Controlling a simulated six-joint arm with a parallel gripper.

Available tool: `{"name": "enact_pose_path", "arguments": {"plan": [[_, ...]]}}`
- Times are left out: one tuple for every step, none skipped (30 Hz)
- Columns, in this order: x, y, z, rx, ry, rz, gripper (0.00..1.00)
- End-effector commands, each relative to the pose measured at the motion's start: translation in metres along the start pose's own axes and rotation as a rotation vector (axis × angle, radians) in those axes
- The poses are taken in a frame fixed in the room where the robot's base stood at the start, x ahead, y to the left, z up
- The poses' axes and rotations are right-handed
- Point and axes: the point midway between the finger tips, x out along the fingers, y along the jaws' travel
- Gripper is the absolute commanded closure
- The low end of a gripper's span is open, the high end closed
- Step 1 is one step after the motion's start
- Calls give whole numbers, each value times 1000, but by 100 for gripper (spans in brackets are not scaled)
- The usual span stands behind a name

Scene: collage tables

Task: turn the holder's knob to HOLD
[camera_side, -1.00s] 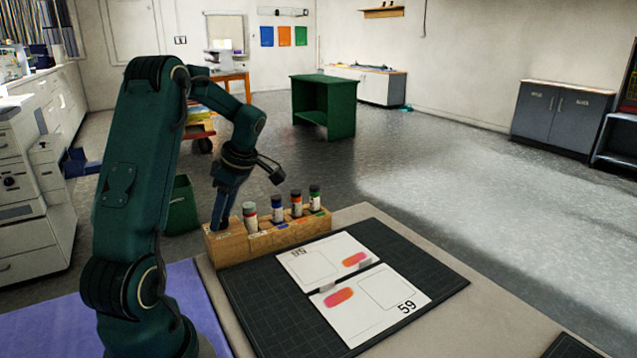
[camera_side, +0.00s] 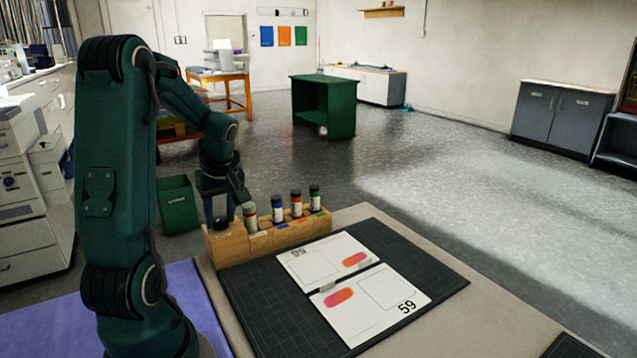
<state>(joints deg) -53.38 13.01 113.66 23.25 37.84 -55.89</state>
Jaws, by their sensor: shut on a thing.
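My gripper (camera_side: 221,212) points down at the left end of the wooden block (camera_side: 234,250). It is shut on a small dark round thing (camera_side: 221,223), low between its fingers, at the top of the block. I cannot tell whether this is a knob or a cap, or whether it touches the block. No knob marked HOLD can be made out.
Two white cards (camera_side: 375,315) with orange-pink patches lie on a dark gridded mat (camera_side: 262,315) in front of the block. A purple sheet (camera_side: 55,325) covers the left of the table. A green bin (camera_side: 177,210) stands on the floor behind.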

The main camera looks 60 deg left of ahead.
Motion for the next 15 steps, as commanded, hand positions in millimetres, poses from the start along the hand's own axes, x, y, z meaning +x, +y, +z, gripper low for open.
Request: {"name": "enact_pose_path", "arguments": {"plan": [[-1,-2,0,35,1,14,100],[-1,-2,-1,58,1,25,100],[-1,-2,-1,92,1,39,100],[-1,-2,-1,115,1,49,100],[-1,-3,-1,138,1,58,100],[0,-3,-1,166,1,70,100],[0,-3,-1,187,1,78,100],[0,-3,-1,205,1,87,100],[0,-3,-1,231,1,97,100],[0,-3,-1,247,0,104,100],[0,-3,-1,264,1,111,100],[0,-4,-1,285,1,119,100],[0,-4,-1,299,0,125,100],[0,-4,-1,313,0,130,100],[0,-3,-1,329,1,137,100]]}}
